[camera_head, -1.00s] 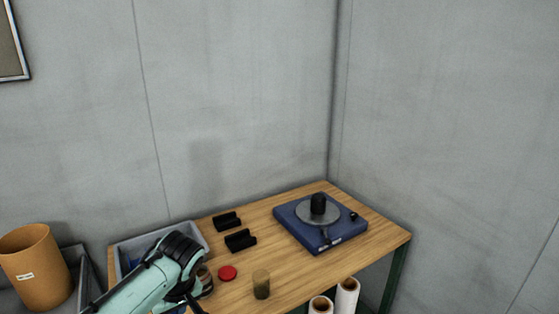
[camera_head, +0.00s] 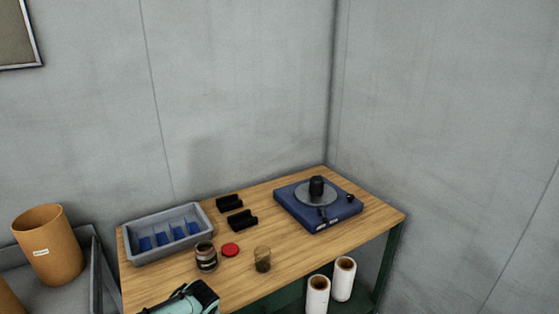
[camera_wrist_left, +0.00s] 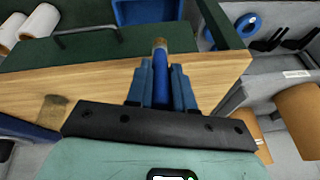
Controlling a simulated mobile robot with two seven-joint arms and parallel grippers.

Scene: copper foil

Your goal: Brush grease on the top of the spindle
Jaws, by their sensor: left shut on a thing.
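A blue turntable-like device (camera_head: 340,212) with a grey disc (camera_head: 302,200) stands at the right end of the wooden table. A black upright cylinder (camera_head: 316,186), apparently the spindle, rises from the disc. An open dark jar (camera_head: 206,262) stands on the table beside a red lid (camera_head: 230,250). My left gripper (camera_wrist_left: 161,75) is shut on a blue-handled brush (camera_wrist_left: 160,48) with a tan tip, over the table's front edge. In the head view only my left arm shows, at the bottom edge; its fingers and the brush are hidden. My right gripper is not in view.
A grey tray (camera_head: 128,245) with blue dividers sits at the table's back left. Two black holders (camera_head: 242,219) stand between tray and device. A murky glass (camera_head: 262,259) stands near the front edge. White rolls (camera_head: 344,279) stand below. An orange bin (camera_head: 48,245) is left.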

